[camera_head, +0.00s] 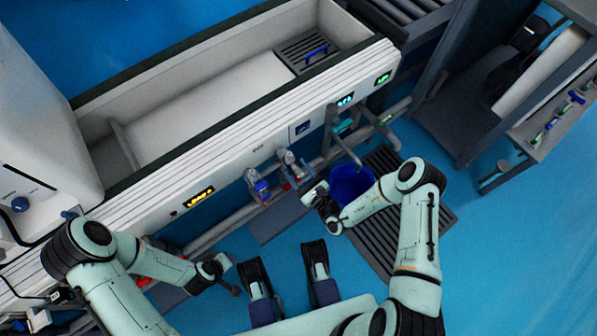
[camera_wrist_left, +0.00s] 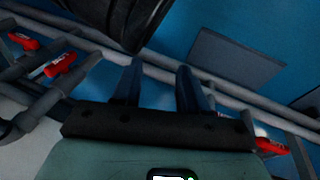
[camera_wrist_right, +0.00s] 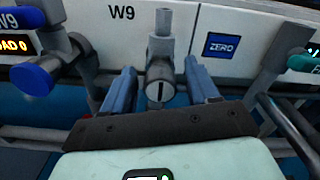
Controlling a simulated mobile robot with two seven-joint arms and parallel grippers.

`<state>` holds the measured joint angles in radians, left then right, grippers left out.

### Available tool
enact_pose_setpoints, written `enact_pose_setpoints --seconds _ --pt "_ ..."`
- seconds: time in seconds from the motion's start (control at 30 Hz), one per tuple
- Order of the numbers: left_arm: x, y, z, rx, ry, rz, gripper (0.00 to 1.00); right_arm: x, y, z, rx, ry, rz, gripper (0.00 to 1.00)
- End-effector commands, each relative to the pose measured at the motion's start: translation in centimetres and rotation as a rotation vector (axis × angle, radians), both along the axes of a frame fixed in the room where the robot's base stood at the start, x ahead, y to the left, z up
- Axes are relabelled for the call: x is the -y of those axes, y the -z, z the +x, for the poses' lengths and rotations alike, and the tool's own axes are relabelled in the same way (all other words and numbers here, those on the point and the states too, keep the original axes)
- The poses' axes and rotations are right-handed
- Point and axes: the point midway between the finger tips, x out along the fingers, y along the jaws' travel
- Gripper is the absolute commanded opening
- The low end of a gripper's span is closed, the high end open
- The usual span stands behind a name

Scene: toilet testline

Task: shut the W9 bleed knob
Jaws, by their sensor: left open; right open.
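The W9 bleed knob (camera_wrist_right: 159,88) is a grey round knob with a dark slot, on a grey valve body under the W9 label in the right wrist view. In the head view the small grey valve (camera_head: 290,160) is on the trough's front panel. My right gripper (camera_wrist_right: 161,86) is open. Its two blue-grey fingers show on either side of the knob; I cannot tell whether they touch it. In the head view my right gripper (camera_head: 318,194) is just below and right of the valve. My left gripper (camera_wrist_left: 158,84) is open and empty, low by the pipes; it also shows in the head view (camera_head: 228,280).
A blue-handled valve (camera_wrist_right: 36,80) stands left of the knob and a teal-handled one (camera_wrist_right: 303,62) to the right. Red-handled valves (camera_wrist_left: 60,65) sit on the lower pipes. A blue bucket (camera_head: 350,184) stands by my right gripper on a dark grate (camera_head: 440,215).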

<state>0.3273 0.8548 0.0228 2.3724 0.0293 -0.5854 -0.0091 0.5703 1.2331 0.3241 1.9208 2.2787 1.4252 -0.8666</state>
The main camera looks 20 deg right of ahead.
Motion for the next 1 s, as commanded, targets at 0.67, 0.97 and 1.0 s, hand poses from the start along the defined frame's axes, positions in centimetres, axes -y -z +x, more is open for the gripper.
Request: enact_pose_setpoints --seconds 0.67,0.97,1.0 --pt "0.0 -0.1 0.0 0.002 0.0 0.0 0.43 0.0 -0.1 0.0 0.0 -0.001 0.008 0.04" --pt "0.2 -1.4 1.2 0.043 0.002 0.002 0.43 0.0 -0.2 0.0 -0.038 -0.001 0.115 0.04" --pt "0.2 -1.7 1.4 0.049 0.002 0.002 0.43 0.0 -0.2 0.0 -0.046 0.0 0.141 0.04"
